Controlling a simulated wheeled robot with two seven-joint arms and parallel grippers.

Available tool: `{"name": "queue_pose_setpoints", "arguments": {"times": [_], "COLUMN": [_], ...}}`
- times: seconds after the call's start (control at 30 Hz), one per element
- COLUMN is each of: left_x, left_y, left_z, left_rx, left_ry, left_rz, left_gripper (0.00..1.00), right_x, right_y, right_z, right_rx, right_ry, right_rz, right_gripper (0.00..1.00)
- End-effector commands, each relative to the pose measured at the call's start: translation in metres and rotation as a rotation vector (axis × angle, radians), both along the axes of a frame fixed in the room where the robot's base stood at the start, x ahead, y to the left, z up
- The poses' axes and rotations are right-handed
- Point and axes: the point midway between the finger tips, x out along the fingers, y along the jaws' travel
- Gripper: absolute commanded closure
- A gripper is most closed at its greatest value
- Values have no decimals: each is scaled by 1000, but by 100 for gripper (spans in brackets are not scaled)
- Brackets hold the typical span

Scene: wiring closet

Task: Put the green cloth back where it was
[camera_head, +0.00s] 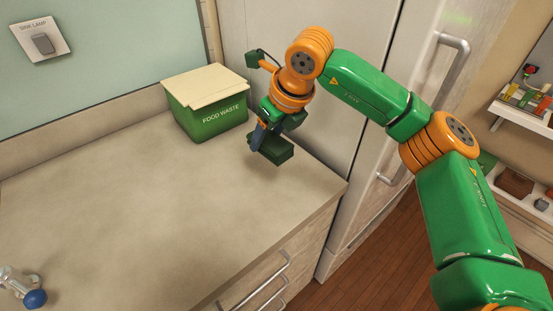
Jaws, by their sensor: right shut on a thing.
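My left gripper is not in view.
A green food waste bin (212,120) with a beige lid stands at the counter's back. The counter (120,205) is mostly clear. A metal fitting with a blue knob (35,298) is at lower left. A tall cabinet (345,145) with handles borders the right.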

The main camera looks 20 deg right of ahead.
Motion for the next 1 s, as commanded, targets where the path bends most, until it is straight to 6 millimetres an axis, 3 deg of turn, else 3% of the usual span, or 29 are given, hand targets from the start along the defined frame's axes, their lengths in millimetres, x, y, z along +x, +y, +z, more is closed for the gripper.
{"name": "queue_pose_setpoints", "arguments": {"times": [0.1, 0.5, 1.0], "left_x": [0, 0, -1], "left_y": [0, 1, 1], "left_z": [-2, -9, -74], "left_rx": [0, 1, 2], "left_ry": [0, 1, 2], "left_rz": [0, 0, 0], "left_gripper": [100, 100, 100], "right_x": [4, 4, 4], "right_y": [-1, -1, -1], "right_z": [3, 0, -74], "right_rx": [-2, 1, 0], "right_ry": [6, -4, -3], "right_rz": [-69, -73, -71], "right_gripper": [100, 100, 100]}}
